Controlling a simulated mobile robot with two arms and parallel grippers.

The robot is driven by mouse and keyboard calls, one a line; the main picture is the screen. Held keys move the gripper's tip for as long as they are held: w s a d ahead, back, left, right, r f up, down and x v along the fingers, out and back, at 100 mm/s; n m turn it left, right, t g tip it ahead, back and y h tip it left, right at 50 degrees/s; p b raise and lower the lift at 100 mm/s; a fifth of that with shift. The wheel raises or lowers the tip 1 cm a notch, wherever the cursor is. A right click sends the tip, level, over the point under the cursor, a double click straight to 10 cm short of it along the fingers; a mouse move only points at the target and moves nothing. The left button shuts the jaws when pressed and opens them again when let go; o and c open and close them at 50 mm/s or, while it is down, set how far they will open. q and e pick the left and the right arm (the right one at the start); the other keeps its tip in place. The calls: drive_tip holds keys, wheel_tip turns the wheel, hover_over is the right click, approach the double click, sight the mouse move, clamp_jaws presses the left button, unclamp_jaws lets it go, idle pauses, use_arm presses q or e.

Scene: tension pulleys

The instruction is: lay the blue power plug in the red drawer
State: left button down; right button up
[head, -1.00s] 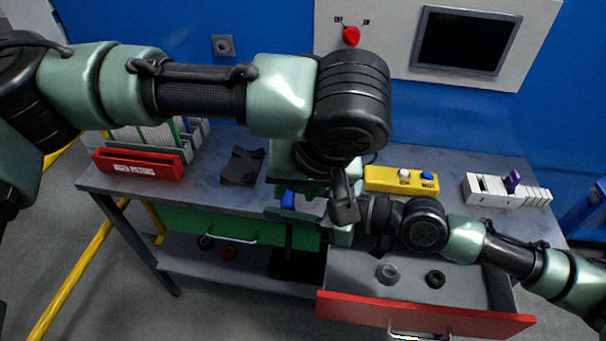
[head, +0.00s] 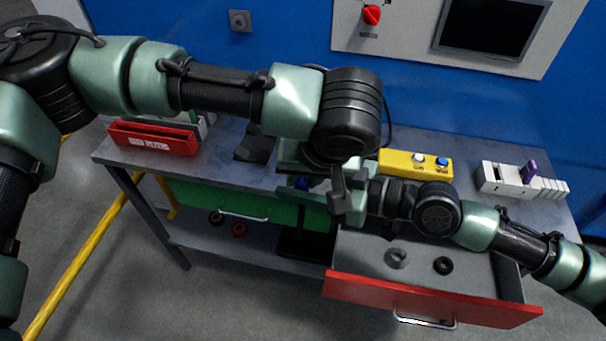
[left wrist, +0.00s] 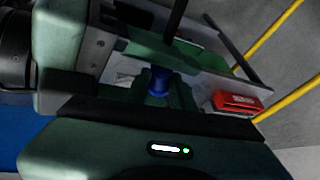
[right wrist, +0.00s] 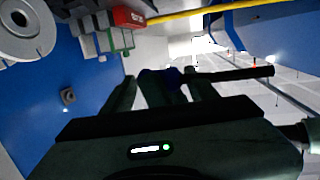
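The blue power plug (head: 302,183) is in the air in front of the table edge, where my two grippers meet. In the right wrist view, the plug (right wrist: 163,77) sits between the fingers of my right gripper (right wrist: 163,88), which appears shut on it. My left gripper (left wrist: 158,88) is at the plug from above; the plug also shows in the left wrist view (left wrist: 160,82). Whether its dark fingers touch the plug is unclear. The red drawer (head: 430,301) is pulled open at the right, under my right arm.
Inside the drawer lie a grey ring (head: 397,257) and a black ring (head: 443,265). The green drawer (head: 230,207) is at the left. On the table stand a red bin (head: 153,138), a yellow button box (head: 400,163) and a white rack (head: 520,183).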

drive_tip(key=shift+o, duration=1)
drive_tip(key=shift+d, duration=0.1)
